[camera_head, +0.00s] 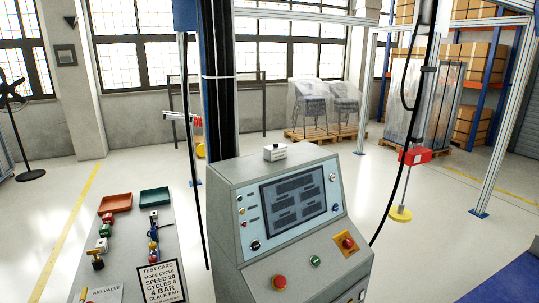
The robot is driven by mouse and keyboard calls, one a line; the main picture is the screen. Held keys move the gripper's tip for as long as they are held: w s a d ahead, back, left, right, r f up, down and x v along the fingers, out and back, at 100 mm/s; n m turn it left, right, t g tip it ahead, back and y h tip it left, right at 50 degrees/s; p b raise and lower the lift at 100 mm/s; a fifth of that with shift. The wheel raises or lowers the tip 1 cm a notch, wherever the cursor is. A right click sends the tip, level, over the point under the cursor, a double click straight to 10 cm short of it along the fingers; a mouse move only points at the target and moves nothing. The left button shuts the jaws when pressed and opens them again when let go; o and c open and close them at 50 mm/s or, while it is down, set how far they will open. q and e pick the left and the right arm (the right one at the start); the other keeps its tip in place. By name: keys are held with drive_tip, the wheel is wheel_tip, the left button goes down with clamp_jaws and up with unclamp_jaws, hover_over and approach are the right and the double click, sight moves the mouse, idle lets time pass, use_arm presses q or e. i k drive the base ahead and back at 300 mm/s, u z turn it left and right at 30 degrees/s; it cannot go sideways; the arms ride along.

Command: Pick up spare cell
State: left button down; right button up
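No object is clearly readable as the spare cell. A small pale block (275,152) with a dark top and a label sits on top of the grey console (225,178); its label is too small to read. Several small metal, red, green and blue fittings (153,232) stand in two rows on the grey bench (187,285) at the lower left, and I cannot tell whether one is the cell. Neither of my grippers is in view.
A red tray (115,203) and a green tray (155,197) lie at the bench's far end. A test card (160,283) stands near its front.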

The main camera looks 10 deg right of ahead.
sight(275, 153)
drive_tip(key=z, duration=1.5)
drive_tip(key=i, duration=0.9)
drive_tip(key=u, duration=2)
